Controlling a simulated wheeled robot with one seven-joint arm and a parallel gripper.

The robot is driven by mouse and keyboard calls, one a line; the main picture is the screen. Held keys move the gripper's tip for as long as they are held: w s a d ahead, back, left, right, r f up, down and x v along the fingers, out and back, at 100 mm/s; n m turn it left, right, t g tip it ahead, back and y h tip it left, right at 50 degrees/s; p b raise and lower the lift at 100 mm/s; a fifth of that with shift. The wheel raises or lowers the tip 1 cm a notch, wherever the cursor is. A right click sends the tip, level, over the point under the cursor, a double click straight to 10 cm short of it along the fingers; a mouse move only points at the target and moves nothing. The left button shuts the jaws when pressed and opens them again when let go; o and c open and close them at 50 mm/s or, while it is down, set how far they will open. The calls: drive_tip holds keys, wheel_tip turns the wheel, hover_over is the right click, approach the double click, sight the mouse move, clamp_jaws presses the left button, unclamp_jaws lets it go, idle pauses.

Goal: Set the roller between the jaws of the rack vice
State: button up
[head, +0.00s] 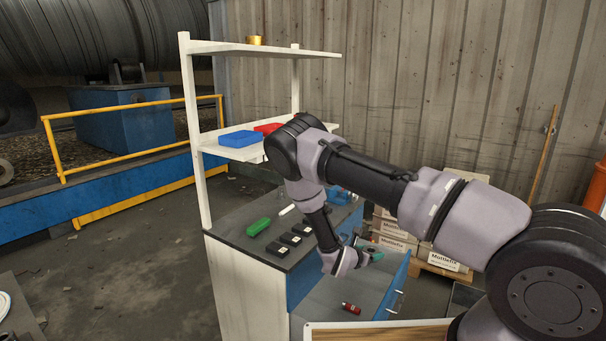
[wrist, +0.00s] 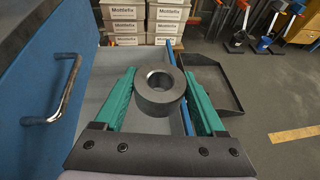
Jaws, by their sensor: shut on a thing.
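The roller (wrist: 146,101) is a dark grey, thick ring with a round hole through it. It sits between the two teal fingers of my gripper (wrist: 159,84) in the wrist view, which are shut on its sides. In the head view my gripper (head: 370,252) is low, over the open drawer (head: 325,318) on the right side of the bench; the roller is too small to make out clearly there. I cannot clearly pick out the rack vice; blue parts (head: 340,195) at the bench's back right are partly hidden by my arm.
The bench top (head: 235,230) holds a green box (head: 258,227) and several black blocks (head: 278,249). A red cylinder (head: 350,308) lies in the drawer. Shelves above carry a blue bin (head: 240,139), a red bin (head: 267,128) and a brass-coloured piece (head: 255,40). Cartons (wrist: 124,12) stand behind.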

drive_tip(key=s+d+r+m+g, duration=0.1)
drive_tip(key=d+r, duration=0.1)
drive_tip(key=r, duration=0.8)
drive_tip(key=s+d+r+m+g+h, duration=0.1)
drive_tip(key=s+d+r, duration=0.1)
drive_tip(key=r, duration=0.9)
drive_tip(key=shift+s+d+r, duration=0.25)
drive_tip(key=shift+s+d, duration=0.05)
drive_tip(key=shift+d, duration=0.25)
drive_tip(key=shift+f, duration=0.15)
drive_tip(key=shift+a, duration=0.1)
drive_tip(key=shift+w, duration=0.1)
